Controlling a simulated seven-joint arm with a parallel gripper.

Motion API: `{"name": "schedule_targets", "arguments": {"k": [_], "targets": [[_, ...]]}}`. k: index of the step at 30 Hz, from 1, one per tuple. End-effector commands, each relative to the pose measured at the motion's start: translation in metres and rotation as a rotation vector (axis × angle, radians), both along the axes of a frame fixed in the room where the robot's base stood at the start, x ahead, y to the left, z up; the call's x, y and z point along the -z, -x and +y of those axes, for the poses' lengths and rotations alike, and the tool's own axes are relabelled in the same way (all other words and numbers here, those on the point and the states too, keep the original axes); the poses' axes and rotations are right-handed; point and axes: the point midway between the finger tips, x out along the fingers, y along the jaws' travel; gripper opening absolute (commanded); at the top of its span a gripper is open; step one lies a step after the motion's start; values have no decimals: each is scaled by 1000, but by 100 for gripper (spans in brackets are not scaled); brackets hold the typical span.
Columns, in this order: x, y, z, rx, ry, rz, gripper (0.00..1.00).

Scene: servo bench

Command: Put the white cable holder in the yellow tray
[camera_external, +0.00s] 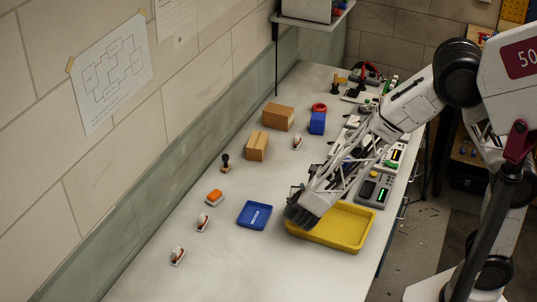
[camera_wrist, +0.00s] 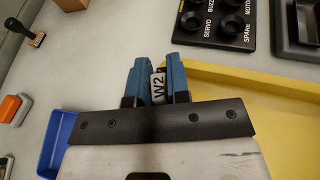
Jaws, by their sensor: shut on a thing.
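My gripper (camera_wrist: 157,80) is shut, with its two blue fingers on either side of a small white piece marked "W2", which looks like the white cable holder (camera_wrist: 158,88). Only its labelled face and a dark, reddish bit at its top show between the fingers. The yellow tray (camera_external: 345,238) lies on the bench in the external view, and my gripper (camera_external: 300,214) is over its left end, hiding that corner. In the wrist view the tray (camera_wrist: 285,120) is at the right, with the fingers beside its edge. The external view does not show the held piece clearly.
A blue tray (camera_external: 255,216) lies left of the yellow one. Small white-and-red pieces (camera_external: 203,222), an orange-topped block (camera_external: 214,197), a stamp (camera_external: 226,162) and cardboard boxes (camera_external: 257,146) stand leftward. A dark knob panel (camera_wrist: 215,22) and grey meter (camera_external: 374,190) sit behind.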

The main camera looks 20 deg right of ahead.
Motion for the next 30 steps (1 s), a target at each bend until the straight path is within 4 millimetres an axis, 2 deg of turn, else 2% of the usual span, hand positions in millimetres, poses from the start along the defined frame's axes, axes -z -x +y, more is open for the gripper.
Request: {"name": "schedule_targets", "arguments": {"k": [1, 6, 12, 25, 30], "targets": [[-5, 8, -3, -18, -9, -4, 0], [1, 27, -14, -60, -13, 5, 0], [5, 38, -21, -87, -16, 10, 0], [6, 40, -22, -91, -16, 12, 0], [14, 40, -23, -91, -14, 13, 0]]}}
